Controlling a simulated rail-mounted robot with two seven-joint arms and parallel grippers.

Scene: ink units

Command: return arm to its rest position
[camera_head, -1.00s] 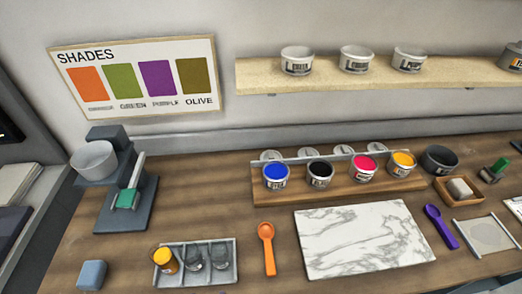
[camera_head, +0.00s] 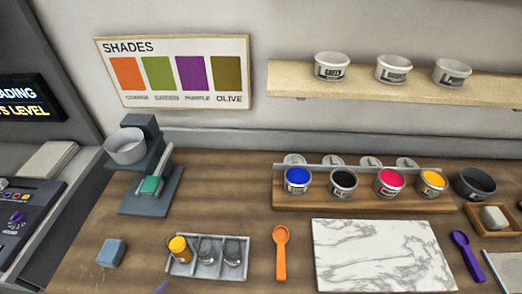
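Neither of my arms nor grippers shows clearly in the head view. The wooden workbench (camera_head: 225,212) fills the lower part of the picture. On it stand a grey press-like device with a white bowl (camera_head: 126,148) and a green block (camera_head: 151,186). An orange spoon (camera_head: 281,252) lies right of the tray, beside a white marble slab (camera_head: 380,258). A small purple thing (camera_head: 162,287) is cut off at the bottom edge; I cannot tell what it is.
A wooden rack (camera_head: 350,199) holds blue, black, red and yellow ink tubs. A purple spoon (camera_head: 467,256) lies right of the slab. A blue-grey block (camera_head: 111,253) sits front left. A console (camera_head: 25,210) stands at far left. A shelf (camera_head: 290,81) hangs above.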

